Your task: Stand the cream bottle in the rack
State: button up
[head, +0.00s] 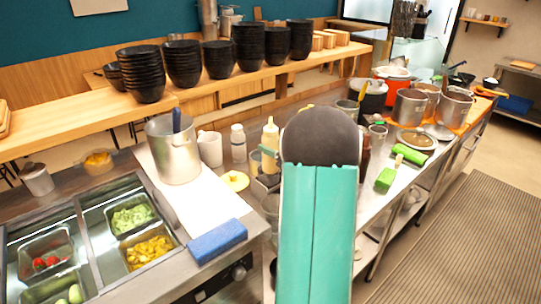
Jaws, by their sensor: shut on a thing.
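The cream bottle (271,136) has a pointed nozzle and is upright on the left side of my dark round arm joint, above the counter. A small teal part of my gripper (267,152) shows across the bottle and appears shut on it. The rest of the gripper is hidden behind my arm. The rack (262,188) seems to be the dark low holder just below the bottle, partly covered by my arm. I cannot tell whether the bottle's base touches it.
A white-capped bottle (238,144), a white mug (210,149) and a steel pot (174,152) stand to the left. A yellow ring-shaped item (235,181) and a blue sponge (217,241) lie nearer. Pots (411,106) and green-handled items (386,178) crowd the right.

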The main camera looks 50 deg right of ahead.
jog(key=shift+w+a+f, duration=0.1)
jog(key=shift+w+f, duration=0.15)
jog(key=shift+f, duration=0.7)
jog(key=shift+w+f, duration=0.2)
jog(key=shift+f, duration=0.75)
jog(key=shift+f, duration=0.15)
jog(key=o, duration=0.4)
